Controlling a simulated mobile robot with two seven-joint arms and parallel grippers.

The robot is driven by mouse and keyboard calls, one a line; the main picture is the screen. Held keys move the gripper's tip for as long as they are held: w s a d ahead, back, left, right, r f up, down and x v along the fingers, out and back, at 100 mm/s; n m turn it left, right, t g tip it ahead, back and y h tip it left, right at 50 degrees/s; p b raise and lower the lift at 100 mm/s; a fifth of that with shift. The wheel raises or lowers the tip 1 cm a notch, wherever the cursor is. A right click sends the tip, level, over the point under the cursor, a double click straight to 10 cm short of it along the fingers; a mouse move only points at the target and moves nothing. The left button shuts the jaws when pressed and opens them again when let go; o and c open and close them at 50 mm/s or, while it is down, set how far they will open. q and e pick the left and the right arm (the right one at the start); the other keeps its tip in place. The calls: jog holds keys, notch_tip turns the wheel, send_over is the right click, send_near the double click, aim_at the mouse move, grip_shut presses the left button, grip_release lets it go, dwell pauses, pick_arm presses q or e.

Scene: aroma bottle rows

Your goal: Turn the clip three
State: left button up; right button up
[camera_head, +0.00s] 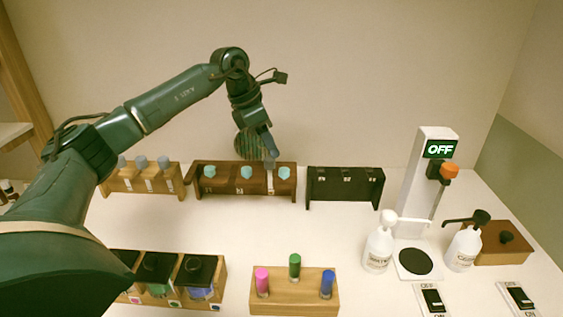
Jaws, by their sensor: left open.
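A dark brown wooden rack (228,188) stands at the back middle of the table, with teal knobs (246,172) along it and small markings on its front. My left gripper (270,160) reaches down to the right part of this rack, between the middle and right teal knobs. It is open, and its fingertips are small and partly hidden, so I cannot tell whether they touch the rack. A black rack (345,190) with small marked pieces on top stands to the right. I cannot tell which part is clip three. My right gripper is out of view.
A light wooden rack with grey knobs (141,162) stands back left. In front are boxes of dark-topped bottles (200,270) and a block with coloured vials (295,290). Pump bottles (379,243) and a white stand with an OFF display (440,149) are right. The table's middle is clear.

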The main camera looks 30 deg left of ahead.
aim_at(284, 169)
pick_arm(q)
jog(key=p+x, duration=0.1)
jog(key=x, duration=0.5)
jog(key=shift+d+f, duration=0.1)
jog(key=shift+f, duration=0.05)
jog(key=shift+x, duration=0.8)
jog(key=c, duration=1)
